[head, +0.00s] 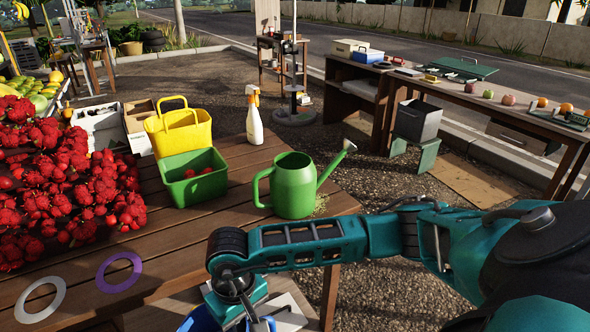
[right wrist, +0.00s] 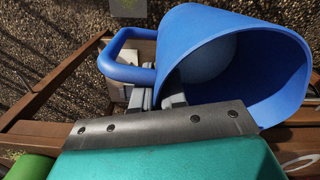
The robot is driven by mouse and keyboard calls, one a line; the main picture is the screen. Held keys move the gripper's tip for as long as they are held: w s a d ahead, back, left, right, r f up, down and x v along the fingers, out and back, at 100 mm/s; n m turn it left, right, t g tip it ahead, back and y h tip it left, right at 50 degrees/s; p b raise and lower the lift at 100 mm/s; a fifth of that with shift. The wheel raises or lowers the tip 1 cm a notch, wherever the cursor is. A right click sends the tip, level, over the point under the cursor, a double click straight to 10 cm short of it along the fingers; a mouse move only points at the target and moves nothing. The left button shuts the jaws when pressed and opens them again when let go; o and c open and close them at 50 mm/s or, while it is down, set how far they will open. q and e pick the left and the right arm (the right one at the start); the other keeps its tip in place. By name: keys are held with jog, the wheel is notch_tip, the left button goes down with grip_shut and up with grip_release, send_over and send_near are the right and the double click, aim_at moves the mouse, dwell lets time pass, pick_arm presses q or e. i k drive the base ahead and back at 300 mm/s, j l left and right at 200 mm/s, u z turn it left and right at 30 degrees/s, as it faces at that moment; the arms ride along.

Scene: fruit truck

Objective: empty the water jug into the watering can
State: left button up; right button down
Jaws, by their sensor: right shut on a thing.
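The green watering can (head: 294,187) stands upright on the wooden table near its right edge, its spout to the right and its handle to the left. The blue water jug (right wrist: 240,60) fills much of the right wrist view; its wide mouth and inside show. I cannot tell how much water it holds. In the head view the jug (head: 203,319) is mostly cut off at the bottom edge, in front of the table and apart from the can. My left gripper is out of view.
A green basket (head: 188,190) with red fruit, a yellow basket (head: 180,135) and a spray bottle (head: 254,120) stand left of and behind the can. Red berries (head: 60,180) heap at the left. A white ring (head: 20,312) and purple ring (head: 103,283) lie at the front left.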

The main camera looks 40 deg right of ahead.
aim_at(306, 177)
jog(key=k, duration=0.4)
jog(key=k+u, duration=0.25)
jog(key=u, duration=1.65)
jog(key=k+l, duration=0.25)
jog(key=l, duration=0.15)
jog(key=k+l, duration=0.25)
jog(key=l, duration=0.15)
jog(key=k+l, duration=0.25)
jog(key=l, duration=0.2)
jog(key=k+l, duration=0.25)
jog(key=l, duration=0.15)
